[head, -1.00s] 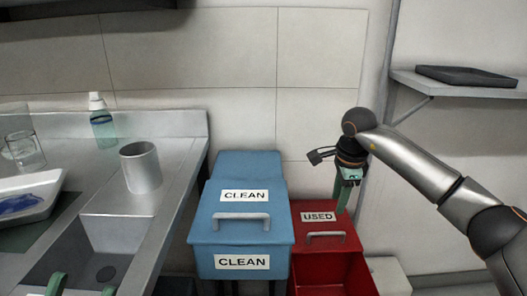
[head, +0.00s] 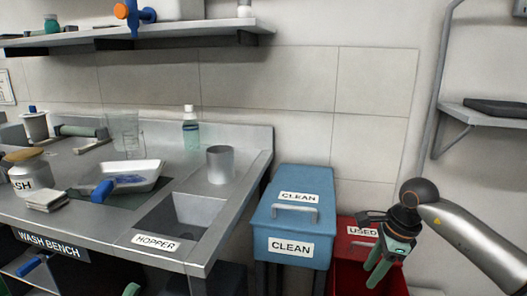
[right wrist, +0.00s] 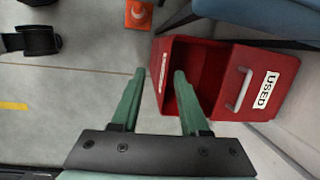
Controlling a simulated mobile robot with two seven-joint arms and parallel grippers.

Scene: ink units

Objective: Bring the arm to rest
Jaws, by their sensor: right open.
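My right arm comes in from the right in the head view, bent, with the gripper (head: 376,274) hanging fingers down in front of the red USED bin (head: 345,255). In the right wrist view the two green fingers of my right gripper (right wrist: 159,75) stand apart with nothing between them. The red bin (right wrist: 215,60) lies beyond the right finger in that view, its front open. A green tip at the bottom edge of the head view looks like part of my left gripper (head: 131,290); the rest is out of frame.
The blue CLEAN bin (head: 288,245) stands left of the red one. The steel wash bench (head: 225,192) carries a metal cup (head: 220,165), a bottle (head: 190,130) and a white tray (head: 148,170). A wall shelf (head: 490,117) is at the right. An orange item (right wrist: 139,14) lies on the floor.

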